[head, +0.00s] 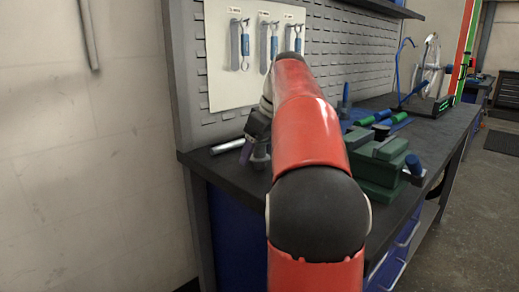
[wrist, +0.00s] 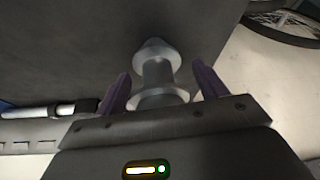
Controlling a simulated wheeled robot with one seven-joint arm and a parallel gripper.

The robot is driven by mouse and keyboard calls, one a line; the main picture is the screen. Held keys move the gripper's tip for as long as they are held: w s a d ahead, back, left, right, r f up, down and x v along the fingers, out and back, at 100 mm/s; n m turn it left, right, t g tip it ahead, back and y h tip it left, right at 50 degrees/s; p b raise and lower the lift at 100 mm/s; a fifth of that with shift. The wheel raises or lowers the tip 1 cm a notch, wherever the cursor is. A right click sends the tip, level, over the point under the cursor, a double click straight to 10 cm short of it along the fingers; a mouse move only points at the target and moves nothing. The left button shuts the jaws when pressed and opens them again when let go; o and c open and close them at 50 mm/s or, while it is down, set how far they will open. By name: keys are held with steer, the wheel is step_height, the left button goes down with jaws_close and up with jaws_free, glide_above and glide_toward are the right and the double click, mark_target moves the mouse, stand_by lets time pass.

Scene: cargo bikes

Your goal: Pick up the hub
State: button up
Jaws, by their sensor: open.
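The hub (wrist: 157,70) is a silver-grey spool shape with flanges, on the dark bench top in the wrist view. My gripper (wrist: 161,68) is open, with one purple finger on each side of the hub. Gaps show between the hub and both fingers, and I see no grip on it. The hub's near end is hidden by the gripper body. In the head view my gripper (head: 253,156) is low over the left end of the bench, partly behind my red arm. I cannot make out the hub there.
A silver tube (head: 228,146) lies left of my gripper on the bench (head: 220,165). A green vise (head: 380,165) stands to the right, with blue and green tools (head: 375,118) behind it. A pegboard (head: 345,45) rises behind. A wheel (head: 430,60) stands farther back.

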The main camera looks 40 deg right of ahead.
steer(key=c, duration=1.1)
steer(key=shift+c, duration=0.3)
steer(key=shift+r, duration=0.15)
